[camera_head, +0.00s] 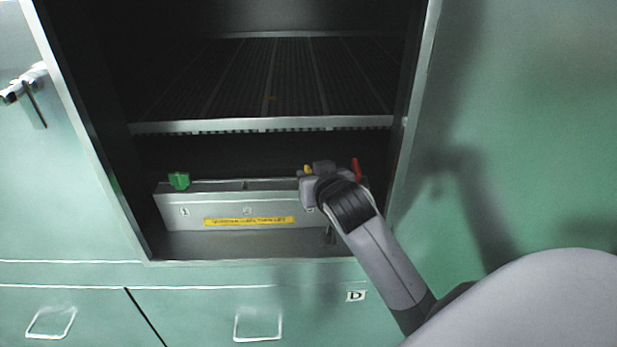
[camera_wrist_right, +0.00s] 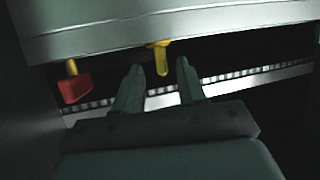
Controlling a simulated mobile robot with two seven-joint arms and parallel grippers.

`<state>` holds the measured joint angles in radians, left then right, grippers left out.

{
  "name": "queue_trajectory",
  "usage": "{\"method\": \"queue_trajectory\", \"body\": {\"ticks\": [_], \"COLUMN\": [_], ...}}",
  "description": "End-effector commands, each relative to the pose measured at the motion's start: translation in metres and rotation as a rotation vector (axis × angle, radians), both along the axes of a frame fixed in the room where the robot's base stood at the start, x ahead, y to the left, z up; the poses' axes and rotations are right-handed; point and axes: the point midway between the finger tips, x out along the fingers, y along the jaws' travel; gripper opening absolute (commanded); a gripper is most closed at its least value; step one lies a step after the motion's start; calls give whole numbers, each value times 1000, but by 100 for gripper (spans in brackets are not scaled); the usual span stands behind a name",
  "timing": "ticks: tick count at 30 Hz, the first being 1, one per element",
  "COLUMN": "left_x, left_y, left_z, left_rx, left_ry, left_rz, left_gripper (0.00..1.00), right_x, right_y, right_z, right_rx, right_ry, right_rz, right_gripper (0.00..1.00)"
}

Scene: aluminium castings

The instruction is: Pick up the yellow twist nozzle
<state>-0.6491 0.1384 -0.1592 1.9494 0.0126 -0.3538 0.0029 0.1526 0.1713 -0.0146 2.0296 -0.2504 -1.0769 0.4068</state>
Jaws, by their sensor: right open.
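The yellow twist nozzle (camera_wrist_right: 161,62) shows in the right wrist view, hanging into view from the edge of a pale panel. It lies between and just beyond the two fingertips of my right gripper (camera_wrist_right: 158,66), which is open, with a gap seen on both sides of the nozzle. In the head view only a small yellow bit (camera_head: 307,169) shows beside my right gripper, which hides most of that area. My left gripper is not in view.
A slatted shelf (camera_head: 262,124) runs above.

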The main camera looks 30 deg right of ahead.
Motion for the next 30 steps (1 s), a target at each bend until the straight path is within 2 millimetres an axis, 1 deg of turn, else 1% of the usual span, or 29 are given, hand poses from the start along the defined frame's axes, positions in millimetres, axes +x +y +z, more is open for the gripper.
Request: {"method": "queue_trajectory", "body": {"ticks": [3,9,18,19,20,21,22,23,30], "left_x": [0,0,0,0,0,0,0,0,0], "left_y": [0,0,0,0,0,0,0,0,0], "left_z": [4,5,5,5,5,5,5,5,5], "left_rx": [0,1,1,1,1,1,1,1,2], "left_ry": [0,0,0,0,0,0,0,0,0], "left_rz": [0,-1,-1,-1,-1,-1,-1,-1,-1], "left_gripper": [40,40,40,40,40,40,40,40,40], "right_x": [15,29,32,32,32,32,32,32,32], "right_y": [-3,-8,-9,-9,-9,-9,-9,-9,-9], "right_z": [-3,-11,-12,-12,-12,-12,-12,-12,-12], "right_rx": [-2,-1,0,0,0,0,0,0,0], "right_ry": [1,0,-1,-1,-1,-1,-1,-1,-1], "right_rz": [0,-1,0,0,0,0,0,0,0], "right_gripper": [40,40,40,37,27,14,5,0,0]}}
